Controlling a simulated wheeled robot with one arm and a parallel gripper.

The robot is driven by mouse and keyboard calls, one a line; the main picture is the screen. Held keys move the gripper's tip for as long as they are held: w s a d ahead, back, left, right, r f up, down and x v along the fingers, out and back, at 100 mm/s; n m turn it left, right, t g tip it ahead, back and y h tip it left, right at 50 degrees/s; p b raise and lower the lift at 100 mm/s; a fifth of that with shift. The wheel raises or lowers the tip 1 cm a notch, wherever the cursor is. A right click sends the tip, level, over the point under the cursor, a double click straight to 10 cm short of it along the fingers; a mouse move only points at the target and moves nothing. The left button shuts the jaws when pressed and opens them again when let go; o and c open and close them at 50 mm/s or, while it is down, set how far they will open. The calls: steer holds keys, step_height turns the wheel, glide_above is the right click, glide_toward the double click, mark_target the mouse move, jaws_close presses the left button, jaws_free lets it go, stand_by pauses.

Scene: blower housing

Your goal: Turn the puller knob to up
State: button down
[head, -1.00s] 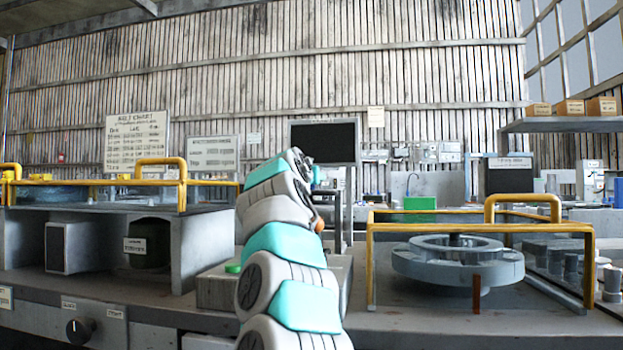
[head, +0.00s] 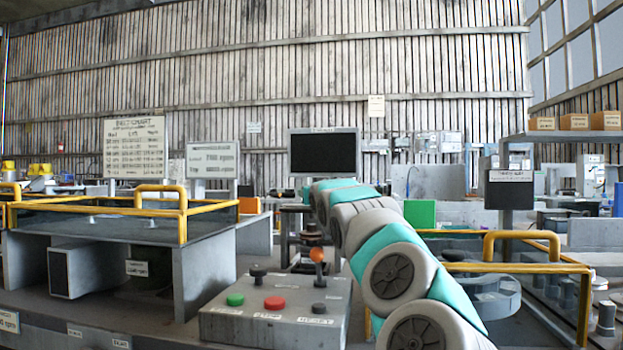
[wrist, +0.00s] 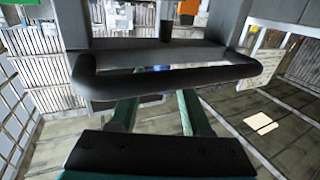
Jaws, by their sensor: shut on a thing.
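My gripper (wrist: 160,112) shows in the wrist view as two green fingers a little apart, reaching up to a dark curved bar (wrist: 170,80). It is shut on this bar, though the bar hides the fingertips. I cannot tell for sure whether the bar belongs to the puller knob. In the head view my arm reaches away to the middle, and its gripper end is hidden or too small to make out. No readable label there marks a puller knob.
A control box (head: 215,328) in front has a green button (head: 235,299), a red button (head: 274,303), black knobs and an orange-tipped lever (head: 317,256). Yellow rails (head: 182,215) guard the benches on both sides. A black monitor (head: 323,153) stands behind.

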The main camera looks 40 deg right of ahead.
steer(key=shift+r+n+t+y+p, duration=0.3)
steer(key=shift+n+y+p, duration=0.3)
steer(key=shift+p, duration=0.55)
steer(key=shift+f+y+p, duration=0.2)
steer(key=shift+y+p, duration=0.15)
steer(key=shift+y, duration=0.05)
steer(key=shift+c, duration=1.8)
jaws_free()
steer(key=shift+s+f, duration=0.1)
steer(key=b+v, duration=0.2)
steer(key=v, duration=0.4)
steer(key=shift+f, duration=0.1)
steer(key=shift+b+v, duration=0.35)
steer(key=shift+v, duration=0.5)
